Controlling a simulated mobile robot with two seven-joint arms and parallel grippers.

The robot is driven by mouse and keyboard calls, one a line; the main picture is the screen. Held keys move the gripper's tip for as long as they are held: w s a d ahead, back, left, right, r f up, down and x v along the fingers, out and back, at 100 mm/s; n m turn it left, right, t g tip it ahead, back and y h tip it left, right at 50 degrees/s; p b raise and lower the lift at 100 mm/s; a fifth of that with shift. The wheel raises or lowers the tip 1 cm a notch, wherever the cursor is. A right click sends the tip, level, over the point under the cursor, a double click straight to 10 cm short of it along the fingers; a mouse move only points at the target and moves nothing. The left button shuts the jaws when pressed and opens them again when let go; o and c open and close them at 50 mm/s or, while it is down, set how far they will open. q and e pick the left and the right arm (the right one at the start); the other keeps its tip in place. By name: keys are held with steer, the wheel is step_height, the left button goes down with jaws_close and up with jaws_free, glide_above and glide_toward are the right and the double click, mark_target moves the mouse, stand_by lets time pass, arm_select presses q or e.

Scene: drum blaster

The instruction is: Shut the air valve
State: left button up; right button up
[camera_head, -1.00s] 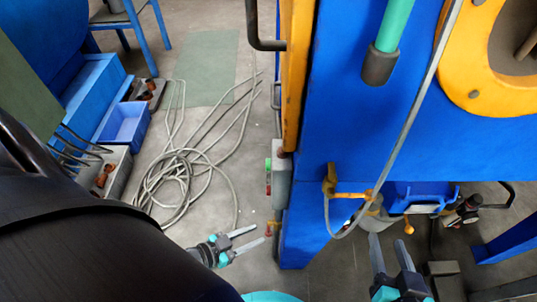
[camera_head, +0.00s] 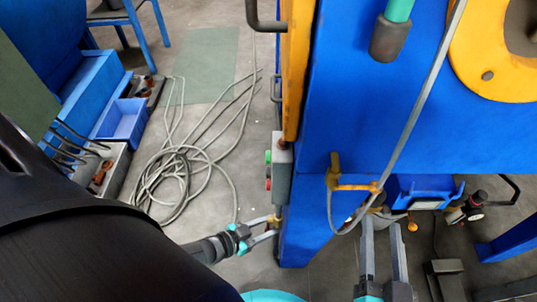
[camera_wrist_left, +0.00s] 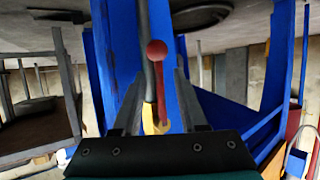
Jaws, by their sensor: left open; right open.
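The air valve shows in the left wrist view as a red lever (camera_wrist_left: 158,85) with a round knob and a yellow body (camera_wrist_left: 154,121) below it. In the head view its brass-coloured part (camera_head: 276,219) sits low at the left edge of the blue machine. My left gripper (camera_head: 274,228) is open at the valve. In the left wrist view the lever stands between its two open fingers (camera_wrist_left: 160,76); I cannot tell whether either finger touches it. My right gripper (camera_head: 381,222) is open and empty, below the machine's front, away from the valve.
The blue machine (camera_head: 400,130) fills the right side. A control box (camera_head: 281,170) with green and red buttons is above the valve. A yellow bracket (camera_head: 345,184) and grey hose (camera_head: 415,105) hang in front. Coiled cable (camera_head: 180,180) lies on the floor at left.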

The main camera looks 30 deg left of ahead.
arm_select(q)
steer(key=shift+c, duration=0.3)
jaws_close()
stand_by(1.1)
